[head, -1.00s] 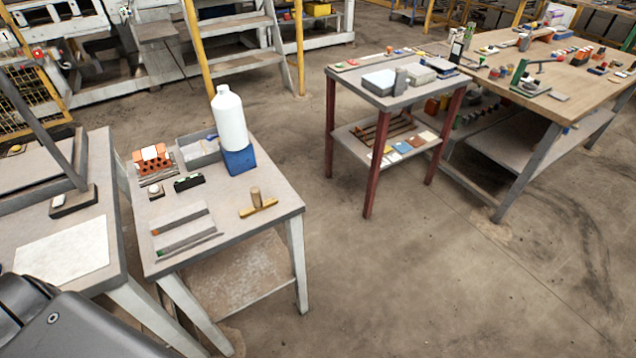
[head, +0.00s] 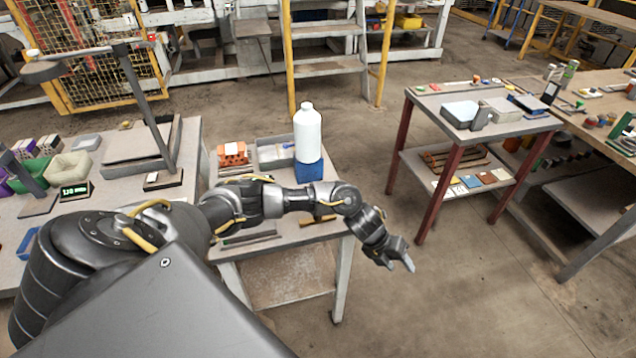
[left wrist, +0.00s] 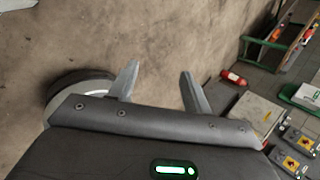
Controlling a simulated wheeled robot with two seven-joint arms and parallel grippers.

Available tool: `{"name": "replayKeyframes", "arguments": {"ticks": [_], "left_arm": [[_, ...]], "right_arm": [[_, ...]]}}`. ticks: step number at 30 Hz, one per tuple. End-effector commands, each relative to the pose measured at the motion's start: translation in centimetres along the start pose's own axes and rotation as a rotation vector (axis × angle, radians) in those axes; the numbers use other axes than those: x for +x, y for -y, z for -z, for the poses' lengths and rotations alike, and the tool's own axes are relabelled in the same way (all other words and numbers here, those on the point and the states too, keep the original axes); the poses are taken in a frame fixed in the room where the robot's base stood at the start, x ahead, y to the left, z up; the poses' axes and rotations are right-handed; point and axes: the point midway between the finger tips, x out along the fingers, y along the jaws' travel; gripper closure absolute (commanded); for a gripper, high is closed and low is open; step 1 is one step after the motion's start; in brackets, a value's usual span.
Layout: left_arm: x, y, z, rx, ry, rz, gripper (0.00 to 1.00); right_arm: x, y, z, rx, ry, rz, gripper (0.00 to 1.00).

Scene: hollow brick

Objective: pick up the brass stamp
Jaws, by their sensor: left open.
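A brass-coloured piece (head: 318,221), which looks like the brass stamp, lies on the small grey table (head: 283,238) near its front right edge. Its upper part is hidden behind my left arm in the head view. My left gripper (head: 402,262) is off the right side of that table, over the floor, to the right of and nearer than the brass piece. In the left wrist view my left gripper (left wrist: 157,80) has its two fingers apart with only floor between them. The stamp does not show in the left wrist view. My right gripper is not in view.
A white bottle (head: 307,135) stands on a blue block (head: 309,171) at the table's back right. A grey bin (head: 272,153) and an orange hollow brick (head: 233,154) are beside it. A red-legged table (head: 455,165) stands to the right, with clear floor between.

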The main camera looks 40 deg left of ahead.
Motion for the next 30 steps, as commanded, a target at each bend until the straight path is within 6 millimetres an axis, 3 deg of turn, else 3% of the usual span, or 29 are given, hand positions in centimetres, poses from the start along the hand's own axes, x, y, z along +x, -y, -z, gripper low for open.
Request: {"name": "replayKeyframes", "arguments": {"ticks": [1, 3, 9, 12, 15, 18, 22, 30], "left_arm": [[-4.0, 0.2, -1.6, 0.202, -0.022, -0.067, 0.51], [-8.2, -1.2, -2.6, 0.429, -0.085, -0.164, 0.51], [-19.9, -6.6, -5.0, 0.796, -0.279, -0.39, 0.51], [-24.2, -8.4, -5.4, 0.875, -0.356, -0.455, 0.51], [-26.9, -9.6, -5.4, 0.916, -0.409, -0.491, 0.51], [-28.1, -10.1, -5.4, 0.933, -0.435, -0.505, 0.51], [-28.3, -10.3, -5.3, 0.938, -0.443, -0.508, 0.51], [-25.4, -12.4, -4.7, 0.934, -0.443, -0.508, 0.51]], "right_arm": [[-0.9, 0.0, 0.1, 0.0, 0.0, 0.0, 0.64], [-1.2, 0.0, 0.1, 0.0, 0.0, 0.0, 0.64], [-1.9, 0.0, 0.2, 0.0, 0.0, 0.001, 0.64], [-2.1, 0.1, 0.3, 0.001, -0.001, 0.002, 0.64], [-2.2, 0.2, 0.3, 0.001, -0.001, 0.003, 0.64], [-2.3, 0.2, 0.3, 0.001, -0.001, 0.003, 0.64], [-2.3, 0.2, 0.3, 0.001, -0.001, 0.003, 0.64], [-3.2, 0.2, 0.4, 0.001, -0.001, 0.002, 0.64]]}}
